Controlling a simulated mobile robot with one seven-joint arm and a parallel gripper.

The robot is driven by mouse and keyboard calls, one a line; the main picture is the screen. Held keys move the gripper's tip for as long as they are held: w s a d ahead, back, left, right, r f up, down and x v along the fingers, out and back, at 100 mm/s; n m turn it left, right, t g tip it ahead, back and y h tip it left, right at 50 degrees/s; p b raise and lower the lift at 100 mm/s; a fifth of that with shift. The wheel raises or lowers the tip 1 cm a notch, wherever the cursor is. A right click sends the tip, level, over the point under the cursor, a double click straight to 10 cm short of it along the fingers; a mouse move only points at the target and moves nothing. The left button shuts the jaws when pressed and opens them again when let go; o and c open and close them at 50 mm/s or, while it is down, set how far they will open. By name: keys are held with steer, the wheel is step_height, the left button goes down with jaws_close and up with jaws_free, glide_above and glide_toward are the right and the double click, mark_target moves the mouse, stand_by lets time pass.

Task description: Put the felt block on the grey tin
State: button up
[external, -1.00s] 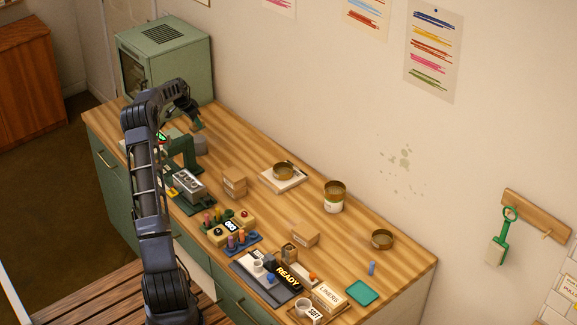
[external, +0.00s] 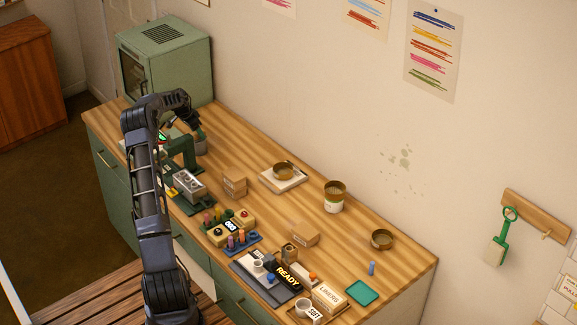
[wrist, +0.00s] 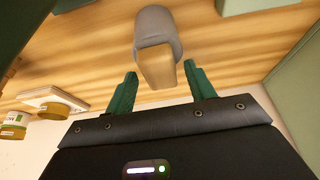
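A rounded grey block with a flat pale wooden part (wrist: 157,66), which looks like the felt block, stands on the table in the wrist view. In the external view a grey shape (external: 201,146) beside the green press seems to be the same thing. My gripper (wrist: 160,70) is open, its green fingers on either side of the wooden part, with gaps showing. In the external view my gripper (external: 197,130) is just above the grey shape, partly hidden. No tin looks clearly grey; brownish open tins stand on a white board (external: 297,182), by the wall (external: 334,203) and farther right (external: 382,241).
The green press (external: 183,157) stands close to my gripper on the near side. A green oven-like cabinet (external: 165,55) stands at the back left. Small boxes (external: 234,183) and coloured pegs crowd the front edge. The wood between the tins is clear.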

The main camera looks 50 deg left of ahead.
steer(key=v, duration=1.2)
steer(key=shift+r, duration=0.15)
